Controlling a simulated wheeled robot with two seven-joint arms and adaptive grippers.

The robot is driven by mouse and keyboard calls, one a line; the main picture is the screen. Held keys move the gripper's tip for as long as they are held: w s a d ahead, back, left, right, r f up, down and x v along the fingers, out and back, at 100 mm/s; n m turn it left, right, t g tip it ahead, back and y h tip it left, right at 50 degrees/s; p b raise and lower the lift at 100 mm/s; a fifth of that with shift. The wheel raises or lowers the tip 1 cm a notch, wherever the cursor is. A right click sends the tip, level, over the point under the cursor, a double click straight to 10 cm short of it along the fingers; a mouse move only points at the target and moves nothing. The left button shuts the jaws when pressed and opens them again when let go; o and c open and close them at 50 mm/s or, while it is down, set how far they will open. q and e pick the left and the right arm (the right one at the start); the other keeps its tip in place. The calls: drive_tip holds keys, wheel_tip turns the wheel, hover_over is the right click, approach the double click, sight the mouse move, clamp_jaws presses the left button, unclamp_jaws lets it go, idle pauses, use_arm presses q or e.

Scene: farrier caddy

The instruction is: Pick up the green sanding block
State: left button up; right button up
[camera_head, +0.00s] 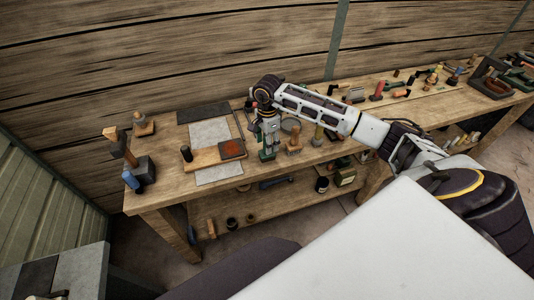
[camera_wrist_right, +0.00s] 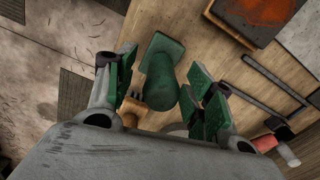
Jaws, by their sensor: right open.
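The green sanding block (camera_wrist_right: 161,72) lies on the wooden bench top in the right wrist view. It shows a flat end and a rounded body. My right gripper (camera_wrist_right: 162,92) is open, with one finger to each side of the block. I cannot tell whether either finger touches it. In the head view my right gripper (camera_head: 268,146) points down over the front edge area of the bench, and a green bit of the block (camera_head: 267,156) shows at its fingertips; the gripper hides most of it. My left gripper is not in view.
The workbench (camera_head: 160,195) has a grey sheet (camera_head: 208,133) and a board with a rust-red pad (camera_head: 232,148) left of my gripper. A wood-handled brush (camera_head: 293,140) stands close on its right. More tools crowd the bench to the right. A lower shelf holds jars.

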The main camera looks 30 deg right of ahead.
drive_tip(key=shift+f, duration=1.55)
drive_tip(key=shift+c, duration=0.3)
clamp_jaws()
